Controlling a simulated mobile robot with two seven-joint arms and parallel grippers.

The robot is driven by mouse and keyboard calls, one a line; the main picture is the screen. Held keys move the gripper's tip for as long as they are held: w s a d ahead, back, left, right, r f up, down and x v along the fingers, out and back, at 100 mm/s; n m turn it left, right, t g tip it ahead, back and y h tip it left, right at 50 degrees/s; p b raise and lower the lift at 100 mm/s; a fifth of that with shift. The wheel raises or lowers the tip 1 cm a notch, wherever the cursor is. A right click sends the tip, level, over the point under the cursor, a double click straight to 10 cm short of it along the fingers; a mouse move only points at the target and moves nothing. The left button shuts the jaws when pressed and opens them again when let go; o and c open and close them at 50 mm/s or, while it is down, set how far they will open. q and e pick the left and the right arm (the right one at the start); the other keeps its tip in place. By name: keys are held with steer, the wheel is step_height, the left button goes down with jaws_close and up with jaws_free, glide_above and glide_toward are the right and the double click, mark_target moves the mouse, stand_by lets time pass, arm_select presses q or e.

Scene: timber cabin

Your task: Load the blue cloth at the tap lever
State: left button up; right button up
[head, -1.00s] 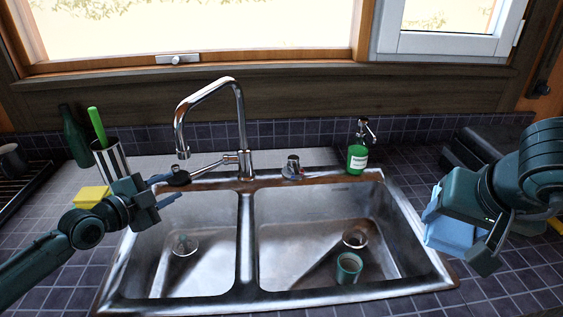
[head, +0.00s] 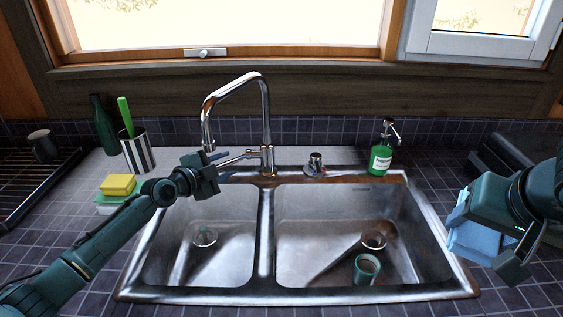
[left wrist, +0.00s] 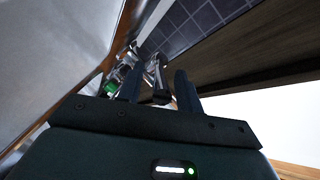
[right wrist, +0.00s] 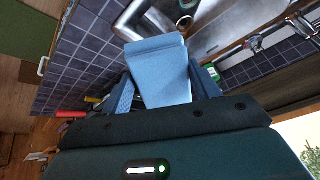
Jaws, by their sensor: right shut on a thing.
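The blue cloth (head: 478,240) hangs folded from my right gripper (head: 492,243), right of the sink. In the right wrist view the cloth (right wrist: 160,72) sits between both fingers, which are shut on it. The chrome tap (head: 265,110) stands behind the sink's divider. Its tap lever (head: 237,158) points left, toward my left gripper (head: 217,162), which is at the lever's free end. In the left wrist view my left gripper (left wrist: 157,90) has its fingers apart, with the lever's dark end (left wrist: 161,97) seen between them. I cannot tell whether they touch it.
The double sink (head: 266,240) holds a green cup (head: 366,269) in its right basin. A soap bottle (head: 381,155) stands behind it. The basins' air space is clear.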

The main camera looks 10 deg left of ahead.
arm_select(q)
steer(key=shift+c, duration=0.4)
jaws_close()
